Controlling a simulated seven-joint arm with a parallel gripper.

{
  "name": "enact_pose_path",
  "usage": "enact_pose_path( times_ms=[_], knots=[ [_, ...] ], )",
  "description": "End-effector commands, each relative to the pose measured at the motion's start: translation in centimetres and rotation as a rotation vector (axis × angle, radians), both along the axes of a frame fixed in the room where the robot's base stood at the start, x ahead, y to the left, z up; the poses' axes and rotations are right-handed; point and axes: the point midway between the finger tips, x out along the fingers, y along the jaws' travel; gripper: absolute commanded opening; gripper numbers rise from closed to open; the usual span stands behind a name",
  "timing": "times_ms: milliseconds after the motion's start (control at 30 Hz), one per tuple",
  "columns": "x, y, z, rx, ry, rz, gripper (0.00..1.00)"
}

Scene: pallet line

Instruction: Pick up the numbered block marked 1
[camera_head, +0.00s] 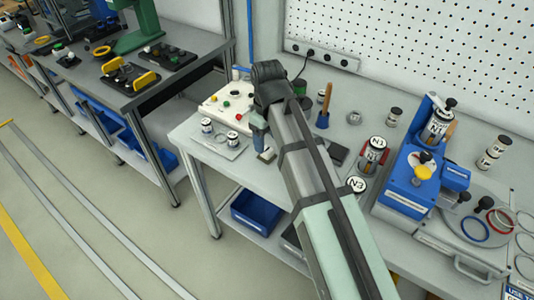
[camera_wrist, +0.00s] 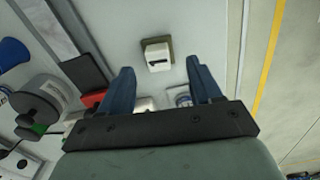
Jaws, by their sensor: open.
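A small white block (camera_wrist: 157,57) with a dark bar-like mark on its face sits on a brownish square base, at the upper middle of the wrist view. I cannot tell for sure that the mark is a 1. My gripper (camera_wrist: 160,66) is open, with its two blue fingers apart and nothing held between them. The block shows in the gap, just beyond the fingertips. In the head view my gripper (camera_head: 259,137) points down above the bench near its front edge, and a small pale piece (camera_head: 266,155) shows just below it, partly hidden by my arm.
A white button box (camera_head: 228,102) and a plate with labelled cylinders (camera_head: 220,138) stand left of my gripper. The bench's front edge is close.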

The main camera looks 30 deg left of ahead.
Motion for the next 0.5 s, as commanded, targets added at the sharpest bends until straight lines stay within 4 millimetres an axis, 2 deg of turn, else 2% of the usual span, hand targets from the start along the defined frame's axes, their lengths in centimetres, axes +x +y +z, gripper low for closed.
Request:
enact_pose_path(
  times_ms=[267,500],
  knots=[
    [0.1,0.1,-0.9,0.0,0.0,0.0,0.64],
    [0.4,0.4,-3.4,0.0,0.001,0.0,0.64]
  ],
)
